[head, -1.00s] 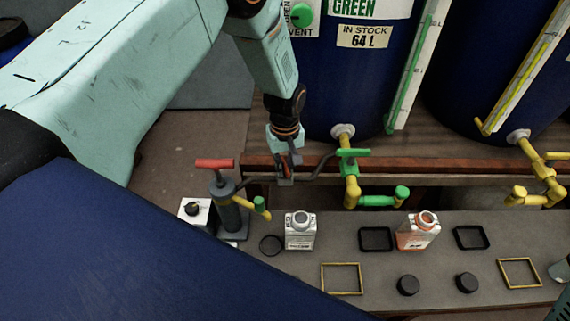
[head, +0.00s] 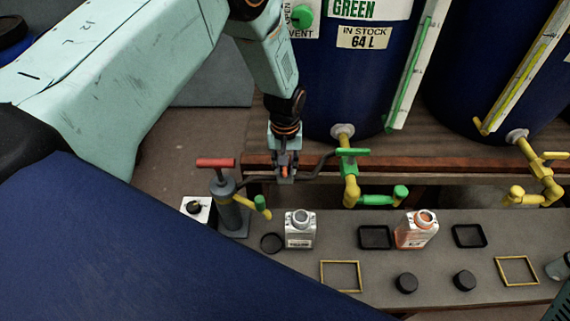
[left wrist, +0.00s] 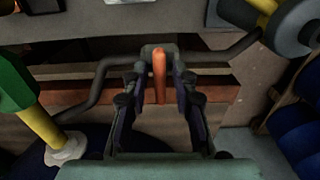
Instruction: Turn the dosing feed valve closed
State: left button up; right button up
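A small valve with an orange-red lever handle (left wrist: 160,75) sits on a dark pipe (left wrist: 103,82) by the wooden bench edge. In the left wrist view the lever points along the view, between my fingers. My left gripper (left wrist: 157,80) is open around it, with a gap showing on each side. In the head view the left gripper (head: 285,165) reaches down to the pipe, and a bit of the orange lever (head: 285,172) shows at its fingertips. The fingers partly hide the valve body. My right gripper is not clearly in view.
A grey pump (head: 231,208) with a red handle stands left of the gripper. The green-handled vat tap (head: 349,175) is close on the right. A white bottle (head: 300,229), an orange-filled bottle (head: 416,230), black caps and trays stand on the lower shelf (head: 340,215). Blue vats rise behind.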

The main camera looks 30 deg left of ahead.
pick_arm(q)
jog(key=shift+o, duration=0.5)
notch_tip(320, 180, up, 12)
dwell(0.3)
jog(key=shift+f, duration=0.1)
dwell(0.4)
